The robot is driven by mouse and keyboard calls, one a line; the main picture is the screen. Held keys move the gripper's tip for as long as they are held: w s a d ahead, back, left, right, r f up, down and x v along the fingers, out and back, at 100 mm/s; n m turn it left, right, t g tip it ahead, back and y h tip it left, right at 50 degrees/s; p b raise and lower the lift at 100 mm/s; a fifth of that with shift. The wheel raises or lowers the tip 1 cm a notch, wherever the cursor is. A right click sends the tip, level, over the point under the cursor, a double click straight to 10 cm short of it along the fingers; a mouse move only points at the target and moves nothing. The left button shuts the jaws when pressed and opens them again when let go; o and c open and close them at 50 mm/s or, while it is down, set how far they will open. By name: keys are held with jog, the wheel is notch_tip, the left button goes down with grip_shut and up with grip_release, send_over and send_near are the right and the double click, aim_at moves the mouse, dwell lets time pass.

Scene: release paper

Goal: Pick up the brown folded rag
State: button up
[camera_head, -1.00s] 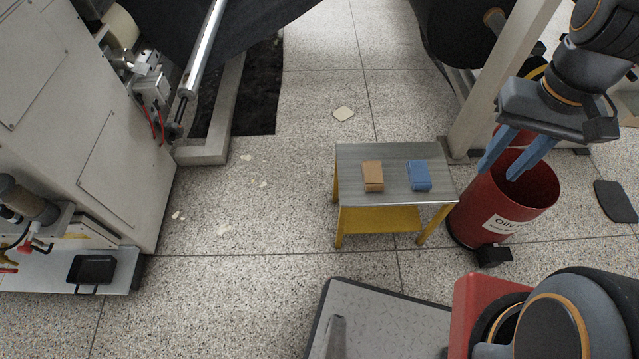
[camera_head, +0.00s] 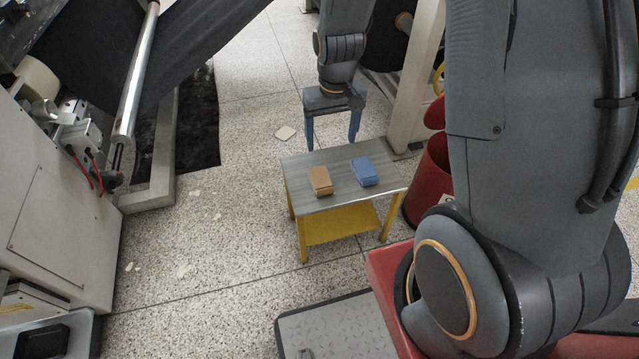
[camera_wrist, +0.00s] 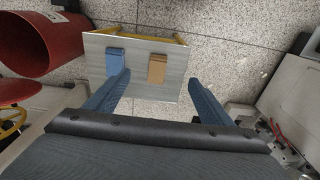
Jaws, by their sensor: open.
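The brown folded rag (camera_head: 320,181) lies flat on a small grey-topped table (camera_head: 305,206) with a yellow frame. A blue folded rag (camera_head: 365,171) lies to its right, apart from it. My gripper (camera_head: 332,146) is open and empty, above and behind the table's far edge in the head view. In the wrist view my gripper (camera_wrist: 160,82) has its two blue fingers spread wide. The brown rag (camera_wrist: 157,69) shows there between the fingertips in the picture, with the fingers well above it. The blue rag (camera_wrist: 115,62) shows near the left finger.
A red bin (camera_head: 431,178) stands right of the table; it also shows at upper left in the wrist view (camera_wrist: 38,40). A large machine (camera_head: 60,220) with a dark roll is at left. Paper scraps lie on the speckled floor (camera_head: 240,230).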

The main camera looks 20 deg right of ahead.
jog(key=b, duration=0.2)
send_near(321, 178)
jog(key=shift+t, duration=0.3)
jog(key=shift+w+f, duration=0.15)
jog(key=shift+f, duration=3.95)
jog(key=shift+c, duration=0.3)
jog(key=c, duration=1.1)
